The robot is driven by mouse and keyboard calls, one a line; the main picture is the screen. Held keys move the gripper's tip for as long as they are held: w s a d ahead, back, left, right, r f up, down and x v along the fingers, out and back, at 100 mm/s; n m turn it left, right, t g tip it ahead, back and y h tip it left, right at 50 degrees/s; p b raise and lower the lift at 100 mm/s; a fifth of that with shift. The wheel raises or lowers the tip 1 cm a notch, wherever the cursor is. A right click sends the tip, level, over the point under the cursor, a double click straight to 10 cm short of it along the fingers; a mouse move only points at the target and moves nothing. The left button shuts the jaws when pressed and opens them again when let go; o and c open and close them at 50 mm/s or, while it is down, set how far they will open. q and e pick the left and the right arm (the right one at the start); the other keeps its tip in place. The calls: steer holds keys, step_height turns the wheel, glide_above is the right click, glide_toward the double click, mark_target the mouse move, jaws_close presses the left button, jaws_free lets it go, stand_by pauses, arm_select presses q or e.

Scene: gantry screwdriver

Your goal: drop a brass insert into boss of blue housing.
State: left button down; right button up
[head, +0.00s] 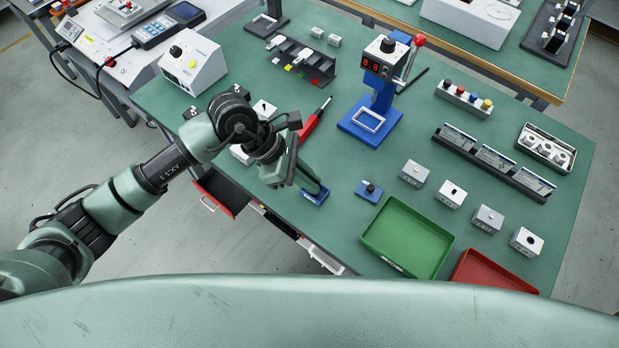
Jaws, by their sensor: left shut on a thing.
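My left gripper (306,178) reaches in over the front left part of the green table. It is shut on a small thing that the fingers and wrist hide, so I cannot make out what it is. A blue piece (315,196) shows just under and beside the fingertips. It may be the blue housing, but its boss cannot be made out. I cannot tell whether the gripper touches it. No brass insert can be made out. A small blue block (368,190) with a dark knob sits to the right. My right gripper is not in view.
A blue press stand (371,119) with a red-handled lever stands behind. A red-handled tool (311,124) lies near the arm. A green tray (408,236), a red tray (492,271) and several grey button boxes (415,173) are to the right. An open drawer (222,191) juts out below the table's front edge.

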arm_select(q)
steer(key=shift+f, duration=0.25)
steer(key=shift+f+b, duration=0.15)
steer(key=shift+b, duration=0.2)
steer(key=c, duration=1.5)
jaws_free()
steer(key=shift+o, duration=0.2)
steer(key=shift+a, duration=0.1)
steer(key=v, duration=0.7)
steer(key=shift+r+b, duration=0.4)
steer(key=shift+b, duration=0.05)
steer(key=shift+a, duration=0.15)
